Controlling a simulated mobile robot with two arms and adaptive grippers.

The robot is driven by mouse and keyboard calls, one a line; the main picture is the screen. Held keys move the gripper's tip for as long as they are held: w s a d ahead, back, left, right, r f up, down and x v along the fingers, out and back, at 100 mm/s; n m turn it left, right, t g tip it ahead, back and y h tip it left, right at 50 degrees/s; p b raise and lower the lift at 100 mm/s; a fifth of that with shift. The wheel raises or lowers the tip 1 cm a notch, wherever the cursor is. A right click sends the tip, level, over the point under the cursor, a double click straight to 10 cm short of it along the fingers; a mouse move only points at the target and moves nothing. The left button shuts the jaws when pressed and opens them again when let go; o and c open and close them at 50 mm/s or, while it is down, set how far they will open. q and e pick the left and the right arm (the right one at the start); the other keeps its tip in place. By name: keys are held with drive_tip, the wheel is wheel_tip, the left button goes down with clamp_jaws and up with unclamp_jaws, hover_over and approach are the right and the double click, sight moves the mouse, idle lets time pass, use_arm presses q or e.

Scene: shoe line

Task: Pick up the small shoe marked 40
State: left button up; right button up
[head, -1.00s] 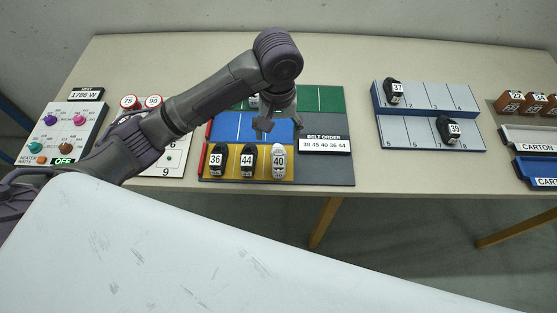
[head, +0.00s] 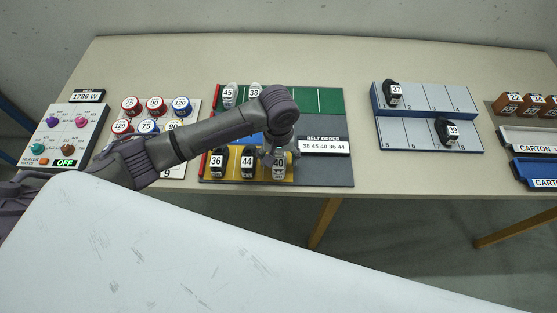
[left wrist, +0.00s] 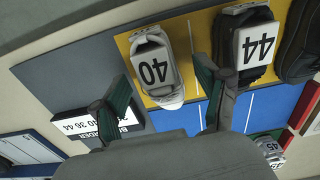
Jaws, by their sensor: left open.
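The small white shoe marked 40 (head: 279,170) stands at the right end of the yellow strip (head: 262,178). My left gripper (head: 278,156) is directly over this shoe and partly covers it in the head view. In the left wrist view the shoe 40 (left wrist: 155,68) lies ahead of the open fingers of my left gripper (left wrist: 165,110), roughly between them. The fingers look empty, and I cannot tell whether they touch the shoe. My right gripper is not in view.
Black shoes 44 (head: 248,161) and 36 (head: 217,162) stand left of shoe 40. Shoes 45 (head: 229,95) and 38 (head: 255,92) stand on the green strip. The belt order sign (head: 323,145) lies to the right. A numbered rack (head: 425,108) holds shoes 37 and 39.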

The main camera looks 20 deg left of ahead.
use_arm(q)
drive_tip(key=c, duration=1.2)
drive_tip(key=shift+r, duration=0.1)
drive_tip(key=shift+c, duration=0.2)
